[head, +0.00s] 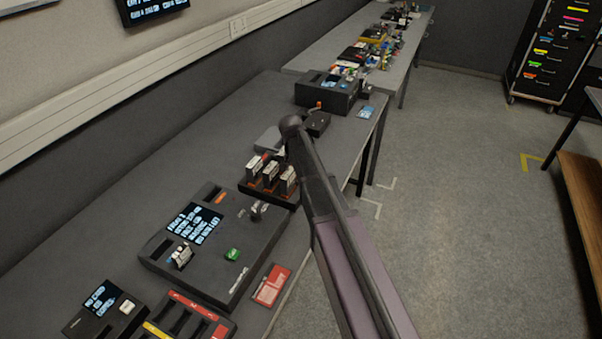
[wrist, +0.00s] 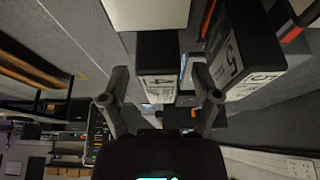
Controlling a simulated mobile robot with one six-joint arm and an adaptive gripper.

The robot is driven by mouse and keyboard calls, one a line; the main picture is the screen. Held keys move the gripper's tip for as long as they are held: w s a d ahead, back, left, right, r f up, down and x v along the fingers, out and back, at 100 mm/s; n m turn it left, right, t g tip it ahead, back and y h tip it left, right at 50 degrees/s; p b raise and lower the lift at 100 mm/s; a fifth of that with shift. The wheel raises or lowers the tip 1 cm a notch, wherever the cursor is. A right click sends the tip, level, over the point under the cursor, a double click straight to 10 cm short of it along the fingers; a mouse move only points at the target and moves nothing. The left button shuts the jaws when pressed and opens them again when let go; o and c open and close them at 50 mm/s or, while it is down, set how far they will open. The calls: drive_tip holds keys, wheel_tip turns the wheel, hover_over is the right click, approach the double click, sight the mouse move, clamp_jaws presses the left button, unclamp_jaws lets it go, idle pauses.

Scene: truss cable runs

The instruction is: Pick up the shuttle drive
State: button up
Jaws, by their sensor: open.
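Three upright cartridge-like drives with pale labels and orange bases stand in a dark rack (head: 262,193) on the bench: a left one (head: 254,167), a middle one (head: 270,175) and a right one (head: 288,181). I cannot tell for sure which is the shuttle drive. In the wrist view, my gripper (wrist: 160,75) is open, and a dark block with a label marked 4 (wrist: 155,55) shows between its fingers. A second block marked 5 (wrist: 240,52) is right of it. No finger visibly grips either block. In the head view my arm hides most of the gripper.
A large dark device with a screen (head: 196,222) holds another cartridge (head: 181,256) and a green piece (head: 232,254). A red card (head: 271,286) lies at the bench edge. A black box (head: 328,92) stands farther back. The floor (head: 470,200) at right is clear.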

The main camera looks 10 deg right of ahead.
drive_tip(key=shift+w+d+f+b, duration=0.15)
drive_tip(key=shift+w+f+b, duration=0.15)
drive_tip(key=shift+f, duration=0.35)
drive_tip(key=shift+s, duration=0.1)
clamp_jaws()
